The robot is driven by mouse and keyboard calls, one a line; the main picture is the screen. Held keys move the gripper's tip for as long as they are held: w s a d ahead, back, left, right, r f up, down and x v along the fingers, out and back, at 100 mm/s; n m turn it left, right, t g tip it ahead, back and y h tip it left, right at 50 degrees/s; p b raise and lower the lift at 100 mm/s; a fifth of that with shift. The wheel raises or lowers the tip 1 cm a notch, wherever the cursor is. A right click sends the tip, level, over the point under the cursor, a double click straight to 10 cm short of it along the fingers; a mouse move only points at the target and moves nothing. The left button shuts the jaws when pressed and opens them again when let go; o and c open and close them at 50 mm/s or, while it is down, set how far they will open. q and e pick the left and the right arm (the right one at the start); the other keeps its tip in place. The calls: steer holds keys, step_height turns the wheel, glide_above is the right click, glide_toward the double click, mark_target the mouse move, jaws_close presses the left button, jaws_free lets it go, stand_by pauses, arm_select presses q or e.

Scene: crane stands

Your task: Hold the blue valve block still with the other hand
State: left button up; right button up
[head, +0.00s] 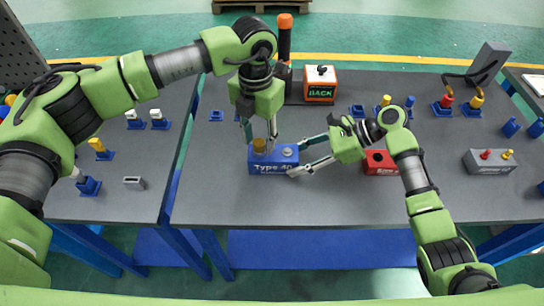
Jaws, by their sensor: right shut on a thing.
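The blue valve block (273,168), with "Type 40" on its front, sits on the middle grey table. A brownish-yellow cap (259,146) stands on its left part and a small grey fitting (288,152) on its right part. My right gripper (298,159) comes in from the right and is shut on the right end of the block, one finger behind and one in front. My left gripper (258,138) points down above the block's left part. Its fingers are apart on either side of the cap; whether they touch it is unclear.
A red block (380,162) sits right of the blue block, partly behind my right arm. A grey block (490,162) with red and yellow fittings is farther right. The table front is clear.

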arm_select(q)
jaws_close()
steer(key=shift+r, duration=0.15)
stand_by(0.4)
steer(key=n, duration=0.5)
steer(key=shift+w, duration=0.1)
